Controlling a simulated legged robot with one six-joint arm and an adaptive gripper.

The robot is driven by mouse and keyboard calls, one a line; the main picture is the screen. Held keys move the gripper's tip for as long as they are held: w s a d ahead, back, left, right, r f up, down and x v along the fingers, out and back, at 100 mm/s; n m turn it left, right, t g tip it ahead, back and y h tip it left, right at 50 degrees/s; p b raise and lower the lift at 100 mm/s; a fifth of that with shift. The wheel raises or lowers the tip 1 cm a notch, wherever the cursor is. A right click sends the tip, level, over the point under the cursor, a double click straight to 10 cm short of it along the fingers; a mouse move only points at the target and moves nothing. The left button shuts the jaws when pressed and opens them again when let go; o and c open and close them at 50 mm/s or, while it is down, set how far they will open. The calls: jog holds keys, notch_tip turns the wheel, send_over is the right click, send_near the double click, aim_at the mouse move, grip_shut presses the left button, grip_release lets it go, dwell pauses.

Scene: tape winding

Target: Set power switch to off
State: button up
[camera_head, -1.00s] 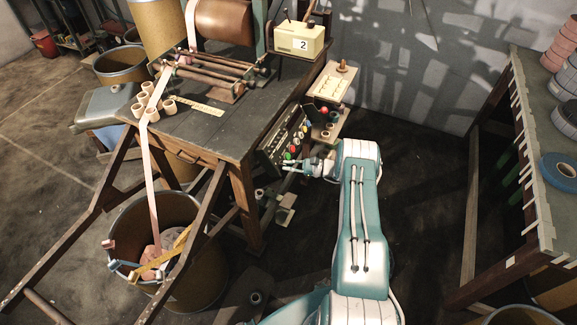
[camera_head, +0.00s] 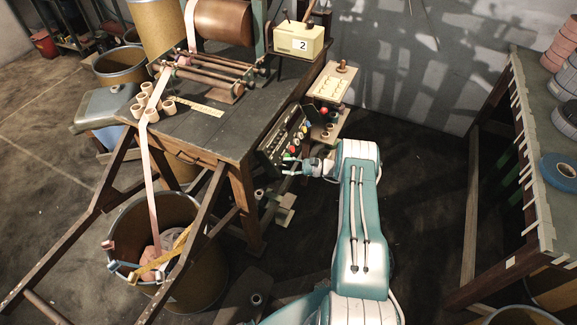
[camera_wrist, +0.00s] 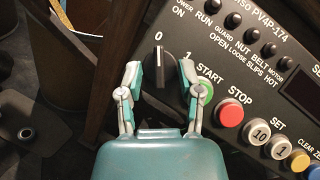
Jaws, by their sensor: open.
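The power switch (camera_wrist: 158,62) is a black rotary knob with a pale pointer line, on the dark control panel (camera_wrist: 240,70). Marks 0 and 1 are printed above it. The line points up, close to the 0. My gripper (camera_wrist: 160,72) is open, with one finger on each side of the knob. I cannot tell whether either finger touches it. In the head view, my gripper (camera_head: 297,164) is at the lower front of the panel (camera_head: 272,152), and the knob cannot be made out there.
Right of the knob are a green START button (camera_wrist: 205,92), a red STOP button (camera_wrist: 229,113) and several more buttons. The right finger is close to START. The panel hangs beside the wooden workbench (camera_head: 225,135). A shelf (camera_head: 332,90) stands behind.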

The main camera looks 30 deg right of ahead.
jog(key=v, duration=1.2)
